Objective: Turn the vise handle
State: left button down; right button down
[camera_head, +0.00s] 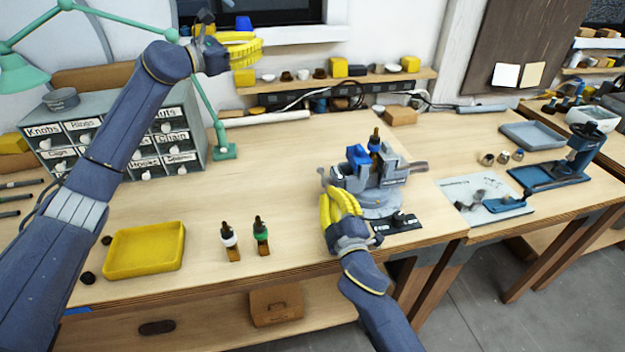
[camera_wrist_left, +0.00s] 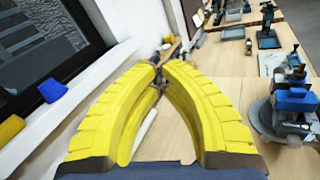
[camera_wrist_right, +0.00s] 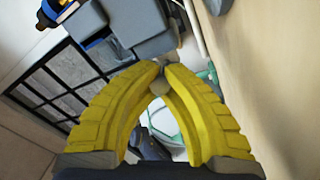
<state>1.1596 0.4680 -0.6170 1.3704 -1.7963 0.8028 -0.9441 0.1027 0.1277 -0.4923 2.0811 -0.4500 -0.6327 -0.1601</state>
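The vise (camera_head: 382,199) stands on a round grey base near the front edge of the workbench, with a blue part and a dark-tipped bottle at its top. My right gripper (camera_head: 327,192) is at the vise's left side, fingers pointing away from the front edge. In the right wrist view its yellow fingers nearly meet around the small grey knob of the vise handle (camera_wrist_right: 159,86); most of the handle is hidden. My left gripper (camera_head: 262,43) is raised high near the back wall, far from the vise. Its fingers come together with nothing seen between them.
A drawer cabinet (camera_head: 185,130) and green lamp (camera_head: 225,152) stand behind. A black mat (camera_head: 398,223) lies in front of the vise. The bench middle is clear.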

pick_arm(q)
jog(key=s+d+f+m+g+y, duration=0.1)
jog(key=s+d+f+g, duration=0.15)
jog(key=f, duration=0.65)
jog(key=s+d+f+m+g, duration=0.15)
jog(key=s+f, duration=0.25)
jog(key=f, duration=0.4)
pick_arm(e)
jog(key=shift+a, duration=0.1)
pick_arm(q)
jog(key=g+y, duration=0.1)
jog(key=g, duration=0.3)
send_near(312, 188)
jog(key=shift+m, duration=0.45)
jog(key=r, duration=0.4)
jog(key=shift+w+d, duration=0.1)
jog(key=shift+d, duration=0.2)
jog(key=x, duration=0.7)
jog(key=shift+d+f, duration=0.25)
jog(key=shift+f, duration=0.15)
jog(key=shift+x, duration=1)
jog(key=shift+r+y, duration=0.3)
jog(key=shift+r, duration=0.25)
